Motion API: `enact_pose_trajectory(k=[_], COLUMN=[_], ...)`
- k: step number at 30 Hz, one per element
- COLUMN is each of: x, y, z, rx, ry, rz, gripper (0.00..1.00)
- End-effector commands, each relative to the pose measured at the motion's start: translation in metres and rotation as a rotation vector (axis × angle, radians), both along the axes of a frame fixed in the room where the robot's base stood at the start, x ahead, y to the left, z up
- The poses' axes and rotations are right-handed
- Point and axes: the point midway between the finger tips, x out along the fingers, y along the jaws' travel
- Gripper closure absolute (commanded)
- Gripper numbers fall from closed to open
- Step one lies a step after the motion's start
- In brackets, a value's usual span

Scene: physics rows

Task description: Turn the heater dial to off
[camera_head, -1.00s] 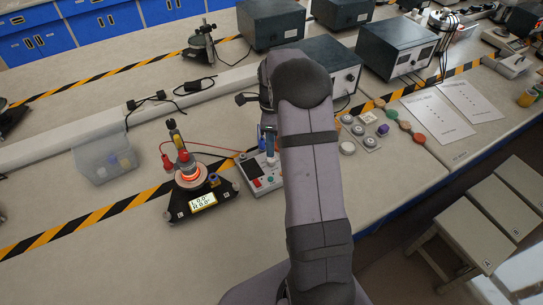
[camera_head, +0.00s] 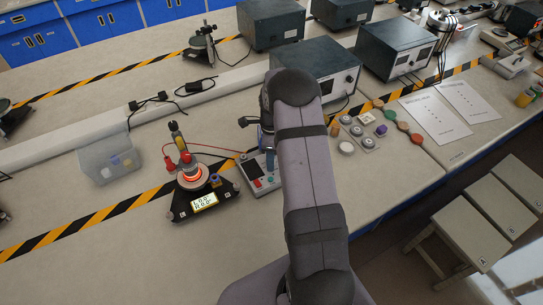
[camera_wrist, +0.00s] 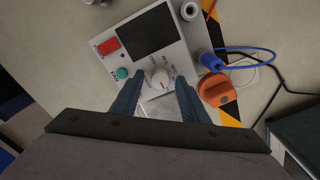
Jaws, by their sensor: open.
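The heater dial (camera_wrist: 160,79) is a round white knob with a red mark, on the pale control box (camera_wrist: 143,62) in the wrist view. Small labels surround the dial, too small to read, so its setting is unclear. My gripper (camera_wrist: 158,99) is open, with one blue-grey finger on each side just in front of the dial. Whether either finger touches it cannot be told. In the head view the control box (camera_head: 254,184) stands left of my arm, partly covered. A heater coil (camera_head: 192,178) glows orange on a black stand to its left.
Beside the dial are a dark screen (camera_wrist: 146,32), a red switch (camera_wrist: 108,46) and a green button (camera_wrist: 122,73). A blue cable (camera_wrist: 243,52) and an orange knob-like piece (camera_wrist: 217,89) lie close to the right finger. Red wires run to the heater stand (camera_head: 204,203).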

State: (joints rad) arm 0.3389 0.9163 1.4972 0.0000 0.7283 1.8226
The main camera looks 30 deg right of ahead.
Motion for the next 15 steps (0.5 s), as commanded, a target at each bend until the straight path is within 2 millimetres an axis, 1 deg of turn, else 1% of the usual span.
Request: enact_pose_trajectory(k=[4, 5, 6, 8, 9, 15], x=[0.0002, 0.0002, 0.0001, 0.0002, 0.0002, 0.0002], y=[-0.0001, -0.0001, -0.0001, -0.0001, -0.0001, -0.0001], z=[0.0, 0.0, 0.0001, 0.0001, 0.0002, 0.0002], rx=[0.0, 0.0, 0.0, 0.0, 0.0, 0.0], ry=[0.0, 0.0, 0.0, 0.0, 0.0, 0.0], rz=[0.0, 0.0, 0.0, 0.0, 0.0, 0.004], gripper=[0.59, 0.66, 0.76, 0.9, 1.0, 1.0])
